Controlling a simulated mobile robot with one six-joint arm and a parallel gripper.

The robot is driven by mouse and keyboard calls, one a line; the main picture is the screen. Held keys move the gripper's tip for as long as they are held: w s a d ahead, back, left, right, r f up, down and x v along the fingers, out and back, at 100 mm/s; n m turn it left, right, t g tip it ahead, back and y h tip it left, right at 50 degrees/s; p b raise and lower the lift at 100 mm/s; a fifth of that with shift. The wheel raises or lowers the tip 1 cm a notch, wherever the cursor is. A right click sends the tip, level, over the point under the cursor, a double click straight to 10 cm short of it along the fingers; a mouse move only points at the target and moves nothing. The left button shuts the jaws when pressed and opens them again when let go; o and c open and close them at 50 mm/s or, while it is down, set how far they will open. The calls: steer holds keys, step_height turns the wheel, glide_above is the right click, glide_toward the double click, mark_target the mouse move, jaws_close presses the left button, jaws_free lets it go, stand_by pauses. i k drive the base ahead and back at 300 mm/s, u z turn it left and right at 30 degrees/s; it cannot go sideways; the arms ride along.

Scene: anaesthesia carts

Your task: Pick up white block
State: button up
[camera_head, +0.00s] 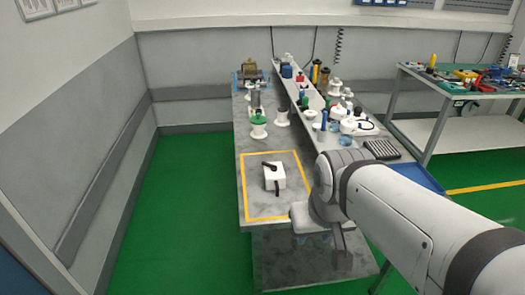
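The white block (282,176) sits on the grey table (262,208), inside a yellow taped outline. Dark, handle-like parts show on its top and on its front. My gripper (343,262) hangs at the end of my arm, to the right of the block and nearer the camera, by the table's front right edge. It is apart from the block. Its fingers are small and partly hidden by my wrist, so I cannot tell whether they are open or shut.
White spools (258,127), bottles and small tools crowd the back of the table and a raised shelf (312,103) along its right. A second workbench (452,90) with tools stands at the right. The outlined area around the block is clear. Green floor lies at left.

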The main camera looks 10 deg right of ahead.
mark_target(277, 182)
steer(key=u, duration=0.05)
steer(key=i, duration=1)
steer(key=z, duration=0.05)
